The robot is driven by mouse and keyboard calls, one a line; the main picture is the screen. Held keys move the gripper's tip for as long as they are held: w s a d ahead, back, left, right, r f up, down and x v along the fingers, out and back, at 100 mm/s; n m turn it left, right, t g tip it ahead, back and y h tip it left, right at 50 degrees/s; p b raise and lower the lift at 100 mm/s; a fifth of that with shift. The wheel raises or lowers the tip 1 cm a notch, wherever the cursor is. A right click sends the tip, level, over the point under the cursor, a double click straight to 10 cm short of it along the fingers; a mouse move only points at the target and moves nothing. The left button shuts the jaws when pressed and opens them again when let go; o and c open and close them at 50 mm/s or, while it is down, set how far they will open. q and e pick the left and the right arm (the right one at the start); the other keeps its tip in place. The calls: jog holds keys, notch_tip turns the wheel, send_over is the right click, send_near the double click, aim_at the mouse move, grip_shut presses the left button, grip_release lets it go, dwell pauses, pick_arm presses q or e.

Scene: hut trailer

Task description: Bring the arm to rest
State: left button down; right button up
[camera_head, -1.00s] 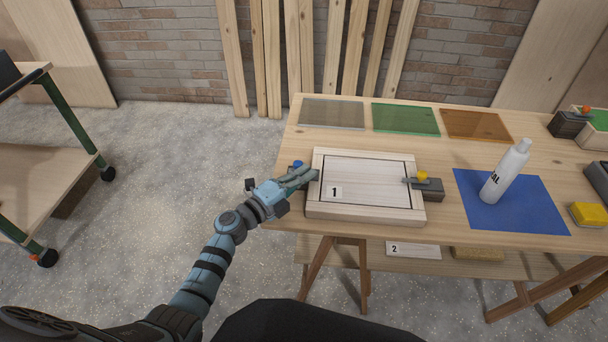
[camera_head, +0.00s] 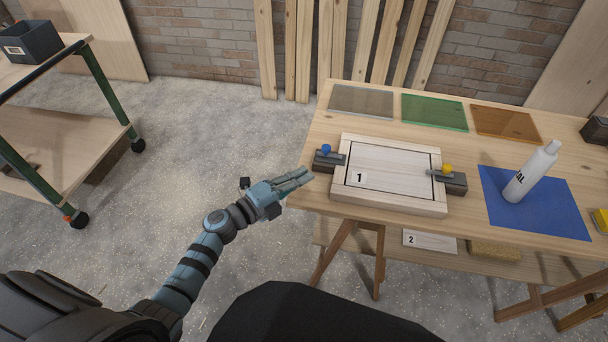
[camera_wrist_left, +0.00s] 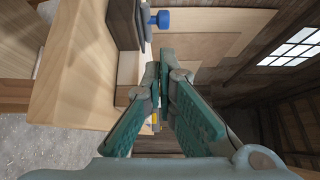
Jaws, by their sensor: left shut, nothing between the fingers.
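My left arm comes in from the left in the head view, and my left gripper (camera_head: 306,177) is shut and empty. It is just off the left edge of the workbench (camera_head: 318,193), beside the dark clamp with the blue knob (camera_head: 326,149). In the left wrist view the fingers (camera_wrist_left: 167,55) meet at their tips with nothing between them. The blue knob (camera_wrist_left: 160,19) shows beyond them at the top. My right gripper is in neither view.
A wooden frame marked 1 (camera_head: 393,204) lies on the bench, with a yellow-knobbed clamp (camera_head: 454,182) at its right. A white bottle (camera_head: 531,172) stands on a blue mat (camera_head: 560,217). A green-legged cart (camera_head: 108,97) stands at left. Open floor lies between cart and bench.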

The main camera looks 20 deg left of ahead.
pick_arm(q)
jog(key=a+f+n+y, duration=0.7)
jog(key=a+f+n, duration=0.2)
jog(key=n, duration=0.2)
jog(key=s+a+f+n+g+y+p, duration=0.1)
jog(key=s+a+f+n+g+y, duration=0.15)
jog(key=s+f, duration=0.35)
jog(key=s+a+f+n+g+y+p, duration=0.1)
jog(key=s+f+n+g, duration=0.1)
jog(key=s+f+n, duration=0.45)
jog(key=s+d+f+n+g, duration=0.1)
jog(key=s+f+g, duration=0.2)
jog(key=s, duration=0.8)
jog(key=s+d+f+n+g+p, duration=0.1)
jog(key=s+d+f+g, duration=0.1)
jog(key=s+f, duration=0.4)
jog(key=s+d+f+n+g+p, duration=0.1)
jog(key=s+f+g, duration=0.3)
jog(key=s, duration=1.2)
jog(key=shift+s+d+f+n+g, duration=0.3)
jog(key=shift+f+n, duration=0.2)
jog(key=shift+f, duration=0.3)
jog(key=shift+w+h, duration=0.2)
jog(key=shift+h, duration=0.05)
